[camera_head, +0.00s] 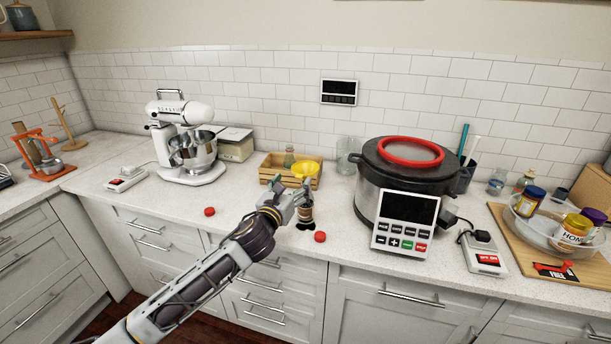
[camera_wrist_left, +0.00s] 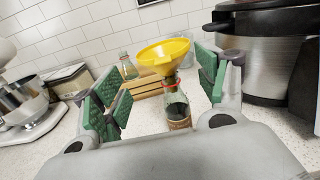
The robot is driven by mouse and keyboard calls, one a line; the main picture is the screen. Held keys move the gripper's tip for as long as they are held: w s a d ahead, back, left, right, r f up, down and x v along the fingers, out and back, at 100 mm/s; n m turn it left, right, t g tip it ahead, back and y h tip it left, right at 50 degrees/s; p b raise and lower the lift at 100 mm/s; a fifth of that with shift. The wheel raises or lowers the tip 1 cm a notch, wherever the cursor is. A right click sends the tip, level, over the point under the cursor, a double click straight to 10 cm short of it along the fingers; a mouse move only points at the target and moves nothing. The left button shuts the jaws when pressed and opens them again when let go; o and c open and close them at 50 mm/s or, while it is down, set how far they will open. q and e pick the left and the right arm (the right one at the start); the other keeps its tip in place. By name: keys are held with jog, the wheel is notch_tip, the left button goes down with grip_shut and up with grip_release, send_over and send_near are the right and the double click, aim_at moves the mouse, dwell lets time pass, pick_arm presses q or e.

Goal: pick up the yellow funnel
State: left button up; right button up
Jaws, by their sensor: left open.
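The yellow funnel (camera_head: 306,169) sits in the mouth of a small dark bottle (camera_head: 307,213) on the counter. In the left wrist view, the funnel (camera_wrist_left: 165,53) stands upright in the neck of the bottle (camera_wrist_left: 178,110), between the two green-padded fingers. My left gripper (camera_head: 297,196) is open, with its fingers on either side of the funnel and bottle neck. I cannot tell whether any finger touches them. In the head view the gripper hides part of the bottle. My right gripper is not in view.
A wooden crate (camera_head: 278,178) stands just behind the funnel. A large cooker (camera_head: 375,195) with a keypad panel (camera_head: 404,225) stands close on the right. Two red caps (camera_head: 209,211) (camera_head: 320,237) lie near the counter front.

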aim_at(300, 175)
pick_arm(q)
jog(key=shift+w, duration=0.15)
dwell(0.3)
jog(key=shift+d+p+x, duration=0.15)
jog(key=shift+x, duration=1.15)
jog(key=shift+d+p+x, duration=0.1)
jog(key=shift+p+x, duration=0.05)
jog(key=shift+x, duration=1.1)
jog(key=shift+r, duration=0.2)
jog(key=c, duration=0.8)
jog(key=shift+c, duration=0.2)
